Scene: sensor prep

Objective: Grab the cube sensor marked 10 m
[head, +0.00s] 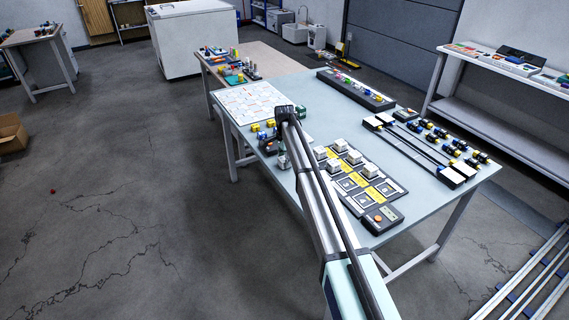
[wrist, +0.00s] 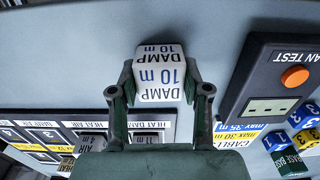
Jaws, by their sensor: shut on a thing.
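A white cube sensor (wrist: 160,76) with the printed words "DAMP 10 m" shows upside down in the wrist view. My gripper (wrist: 161,92) is shut on it, one finger against its left side and one against its right side. The cube's underside is hidden. In the head view my arm reaches over the left part of the table, and I cannot clearly make out the held cube there. Other white cubes (head: 354,157) stand on the black and yellow board (head: 400,188) in the head view.
A black test box (wrist: 262,85) with an orange button is right of the held cube in the wrist view. Blue and yellow cable blocks (wrist: 277,141) are at lower right. A labelled board (wrist: 63,125) is at lower left. The table surface (wrist: 60,62) beyond is bare.

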